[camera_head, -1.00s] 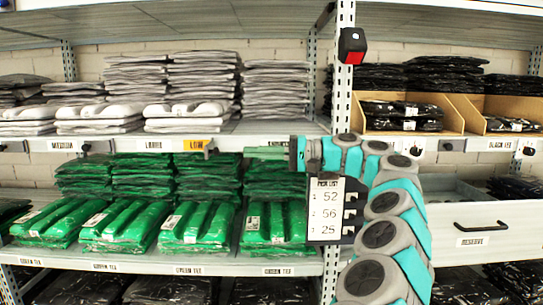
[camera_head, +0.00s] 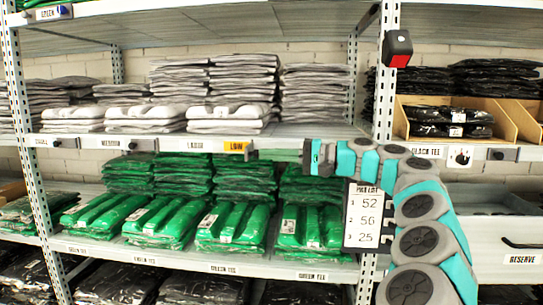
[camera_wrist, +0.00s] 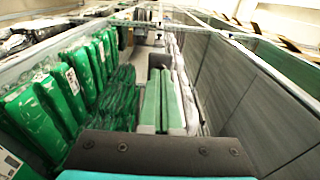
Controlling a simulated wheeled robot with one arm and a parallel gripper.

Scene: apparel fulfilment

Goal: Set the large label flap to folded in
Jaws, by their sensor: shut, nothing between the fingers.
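The LARGE shelf label (camera_head: 196,145) is on the front edge of the middle shelf, below the grey stacks. A yellow flap reading LOW (camera_head: 237,146) shows face-on just right of it, with a small dark piece (camera_head: 251,151) at its right end. My gripper (camera_head: 266,155) points left along this shelf edge, a short way right of the yellow flap; its green fingers blend with the green packs behind. In the wrist view my gripper (camera_wrist: 160,78) shows two pale green fingers side by side, shut and empty. I cannot tell whether the fingertips touch the flap.
Green bagged shirts (camera_head: 235,222) fill the shelf below. A shelf upright (camera_head: 385,75) and a pick list card (camera_head: 362,215) stand near my arm. A RESERVE drawer (camera_head: 510,235) is at right. The aisle-side space before the shelf edge looks clear.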

